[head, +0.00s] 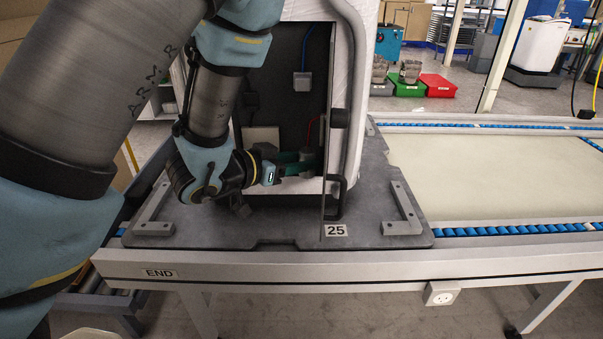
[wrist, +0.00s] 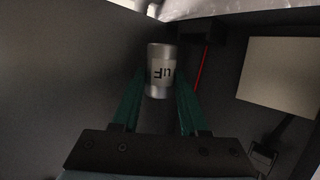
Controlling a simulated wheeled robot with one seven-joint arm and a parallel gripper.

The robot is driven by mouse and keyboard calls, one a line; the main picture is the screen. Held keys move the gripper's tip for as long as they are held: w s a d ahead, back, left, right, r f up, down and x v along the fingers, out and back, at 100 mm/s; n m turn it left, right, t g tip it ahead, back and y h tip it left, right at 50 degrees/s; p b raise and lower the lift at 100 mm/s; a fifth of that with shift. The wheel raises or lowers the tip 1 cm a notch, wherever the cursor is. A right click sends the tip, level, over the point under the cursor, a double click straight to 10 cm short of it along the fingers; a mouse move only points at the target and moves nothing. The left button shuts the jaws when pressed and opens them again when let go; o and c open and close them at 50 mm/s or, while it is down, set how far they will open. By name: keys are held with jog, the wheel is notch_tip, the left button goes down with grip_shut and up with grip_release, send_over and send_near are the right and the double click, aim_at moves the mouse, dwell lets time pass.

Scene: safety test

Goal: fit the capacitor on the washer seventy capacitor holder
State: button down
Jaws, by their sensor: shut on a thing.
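The capacitor (wrist: 161,72) is a silver cylinder with a pale label marked "uF" in the wrist view. My gripper (wrist: 160,92) has green fingers on both sides of it and is shut on it. In the head view my gripper (head: 305,160) reaches into the open side of the washer (head: 347,120), a white-panelled machine with a dark interior. The capacitor itself is hard to make out there. I cannot clearly make out the capacitor holder in either view.
A pale box (wrist: 283,75) and a red wire (wrist: 202,68) are inside the washer, near the gripper. The washer stands on a dark pallet (head: 280,232) labelled 25 at the conveyor's end. The conveyor belt (head: 490,175) to the right is clear.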

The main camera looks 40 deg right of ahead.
jog(key=shift+w+d, duration=0.6)
jog(key=shift+w, duration=0.2)
jog(key=shift+w+d+f, duration=0.1)
jog(key=shift+w+d, duration=0.8)
jog(key=shift+w, duration=0.2)
jog(key=shift+w+d, duration=0.85)
jog(key=shift+w, duration=0.2)
jog(key=shift+w+d+f+b, duration=0.1)
jog(key=shift+w+f+b, duration=0.05)
jog(key=shift+f+b, duration=0.85)
jog(key=shift+f, duration=0.2)
jog(key=shift+f, duration=0.25)
jog(key=shift+c, duration=1.8)
grip_release()
jog(key=v, duration=1.1)
